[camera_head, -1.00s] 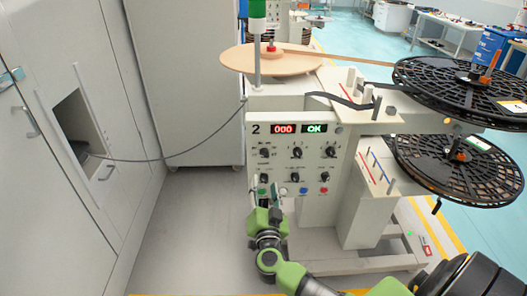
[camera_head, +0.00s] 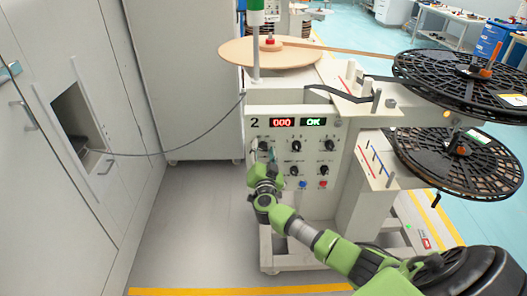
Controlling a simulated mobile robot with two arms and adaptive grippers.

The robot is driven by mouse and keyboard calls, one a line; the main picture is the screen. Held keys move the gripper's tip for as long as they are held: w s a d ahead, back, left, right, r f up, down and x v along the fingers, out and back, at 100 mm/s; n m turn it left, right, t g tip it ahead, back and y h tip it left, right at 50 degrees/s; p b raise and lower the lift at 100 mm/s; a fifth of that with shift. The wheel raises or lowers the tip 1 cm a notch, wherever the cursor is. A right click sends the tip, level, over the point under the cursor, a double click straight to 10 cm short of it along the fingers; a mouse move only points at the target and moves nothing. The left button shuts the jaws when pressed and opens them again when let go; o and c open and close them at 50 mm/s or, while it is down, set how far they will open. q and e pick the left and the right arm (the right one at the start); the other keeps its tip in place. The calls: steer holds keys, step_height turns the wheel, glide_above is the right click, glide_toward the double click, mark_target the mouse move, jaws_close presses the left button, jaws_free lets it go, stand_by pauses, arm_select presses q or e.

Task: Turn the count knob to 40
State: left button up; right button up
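The rewind station's panel (camera_head: 313,205) carries a red display (camera_head: 282,122) reading 000 and a green one (camera_head: 314,121) reading OK. Dark knobs stand in rows: top left (camera_head: 264,146), top middle (camera_head: 297,146), top right (camera_head: 329,145), with lower middle (camera_head: 294,171) and lower right (camera_head: 324,171) knobs below. The labels are too small to read, so I cannot tell which is the count knob. My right gripper (camera_head: 264,160) points up at the panel's left side, just below the top left knob; contact is unclear. It hides the panel's lower left controls. My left gripper is not in view.
A blue button (camera_head: 303,184) and a red button (camera_head: 323,184) sit low on the panel. Black reels (camera_head: 465,75) overhang on the right and a tan disc (camera_head: 235,52) lies on top. A grey cabinet (camera_head: 185,80) stands left; floor (camera_head: 195,230) before it is clear.

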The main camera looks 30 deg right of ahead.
steer(key=c, duration=1.1)
